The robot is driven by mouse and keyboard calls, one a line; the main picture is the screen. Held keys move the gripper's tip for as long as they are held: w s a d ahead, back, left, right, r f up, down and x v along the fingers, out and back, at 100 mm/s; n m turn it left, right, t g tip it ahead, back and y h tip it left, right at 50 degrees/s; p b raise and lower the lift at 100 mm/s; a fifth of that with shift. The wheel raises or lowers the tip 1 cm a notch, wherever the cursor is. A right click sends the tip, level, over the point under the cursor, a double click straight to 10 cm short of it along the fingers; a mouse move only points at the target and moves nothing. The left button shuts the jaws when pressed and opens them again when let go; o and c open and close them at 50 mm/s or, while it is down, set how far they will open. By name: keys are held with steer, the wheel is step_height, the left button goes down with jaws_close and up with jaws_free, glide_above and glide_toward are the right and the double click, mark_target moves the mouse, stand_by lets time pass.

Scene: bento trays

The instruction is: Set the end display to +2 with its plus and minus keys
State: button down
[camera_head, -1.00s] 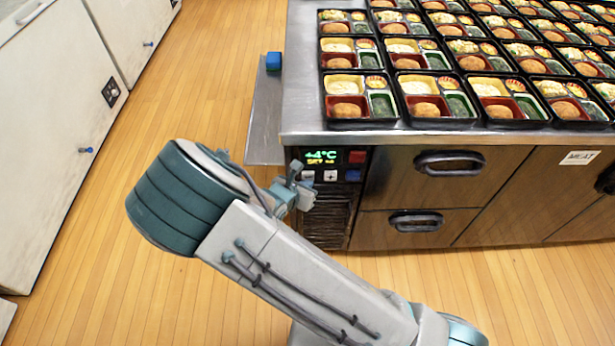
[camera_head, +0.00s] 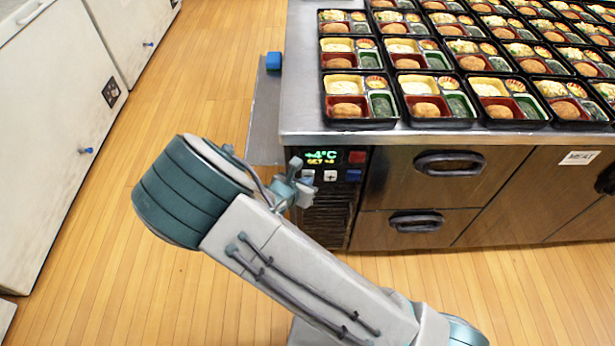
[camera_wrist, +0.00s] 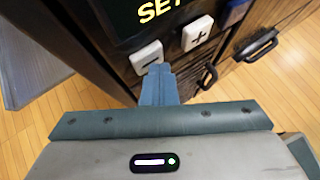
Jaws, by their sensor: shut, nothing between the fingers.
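The end display (camera_head: 320,157) on the cabinet's front panel shows green "+4°C" with a smaller yellow "SET" line below it, whose number is too small to read surely. In the wrist view only part of the yellow "SET" (camera_wrist: 160,9) shows. The white minus key (camera_wrist: 146,57) is left of the white plus key (camera_wrist: 196,35). My gripper (camera_wrist: 158,70) is shut and empty, its fingertips at the lower edge of the minus key; I cannot tell whether they touch it. In the head view my gripper (camera_head: 307,190) is beside the panel's lower left.
A red key (camera_head: 357,157) and a blue key (camera_head: 353,175) are right of the display. Drawer handles (camera_head: 449,164) stick out farther right. Bento trays (camera_head: 360,123) cover the counter above (camera_head: 300,120). The wooden floor at left is clear.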

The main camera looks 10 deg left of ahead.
steer(key=shift+s, duration=0.1)
steer(key=shift+s+d+b, duration=0.25)
steer(key=shift+s+b, duration=0.05)
steer(key=shift+s, duration=0.45)
steer(key=shift+s, duration=0.1)
steer(key=s, duration=0.2)
steer(key=s+d+b, duration=0.1)
steer(key=s, duration=0.1)
steer(key=shift+s+d, duration=0.1)
steer(key=shift+s, duration=0.25)
steer(key=shift+f, duration=0.1)
stand_by(3.1)
steer(key=shift+s+d+b, duration=0.2)
steer(key=shift+s+b, duration=0.75)
steer(key=shift+b, duration=0.05)
steer(key=shift+s+d+b, duration=0.2)
steer(key=shift+s+b, duration=0.7)
steer(key=shift+b, duration=0.05)
